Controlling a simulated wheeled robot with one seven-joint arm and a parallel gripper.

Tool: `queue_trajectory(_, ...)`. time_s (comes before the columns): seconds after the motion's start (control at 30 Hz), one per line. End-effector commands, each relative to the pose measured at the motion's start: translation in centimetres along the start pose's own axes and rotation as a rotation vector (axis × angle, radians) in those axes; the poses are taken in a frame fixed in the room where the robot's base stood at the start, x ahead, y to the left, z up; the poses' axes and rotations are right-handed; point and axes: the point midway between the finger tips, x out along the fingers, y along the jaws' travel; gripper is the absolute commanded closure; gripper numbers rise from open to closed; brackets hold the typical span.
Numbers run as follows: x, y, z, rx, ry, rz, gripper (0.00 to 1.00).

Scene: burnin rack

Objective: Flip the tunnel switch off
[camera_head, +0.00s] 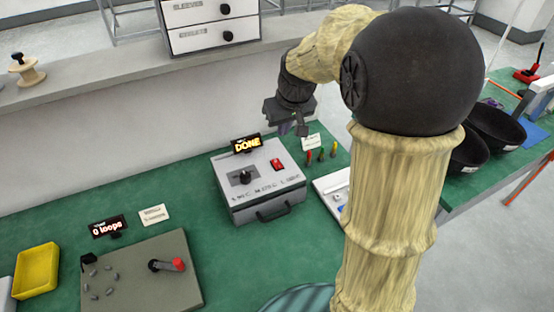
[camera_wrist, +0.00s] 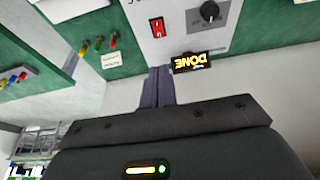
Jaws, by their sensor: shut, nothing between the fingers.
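A grey box (camera_head: 240,202) stands on the green bench, with a black knob, a front handle and a red rocker switch (camera_head: 278,165) on its top. A small display reading "DONE" (camera_head: 246,144) sits at its back edge. In the wrist view, the red switch (camera_wrist: 157,27) and the "DONE" display (camera_wrist: 191,62) show beyond the fingers. My gripper (camera_head: 292,129) is above and behind the box, apart from the switch. Its fingers (camera_wrist: 158,87) are together and empty. I cannot read the small lettering on the box, so a tunnel label is not legible.
Red, green and yellow levers (camera_head: 321,154) and a white card (camera_head: 311,142) stand right of the box. A grey panel (camera_head: 140,285) with a red-tipped crank and a yellow tray (camera_head: 37,271) lie at left. A white drawer unit (camera_head: 212,28) stands on the ledge behind.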

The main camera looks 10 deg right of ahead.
Motion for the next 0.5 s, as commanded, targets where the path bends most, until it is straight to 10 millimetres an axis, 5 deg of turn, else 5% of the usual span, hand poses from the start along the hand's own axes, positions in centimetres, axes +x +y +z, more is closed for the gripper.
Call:
queue_trajectory(0.3, 0.1, 0.0, 0.0, 0.0, -0.001, 0.0, 1.0)
queue_trajectory(0.5, 1.9, -0.1, 0.1, 0.001, -0.004, -0.001, 1.0)
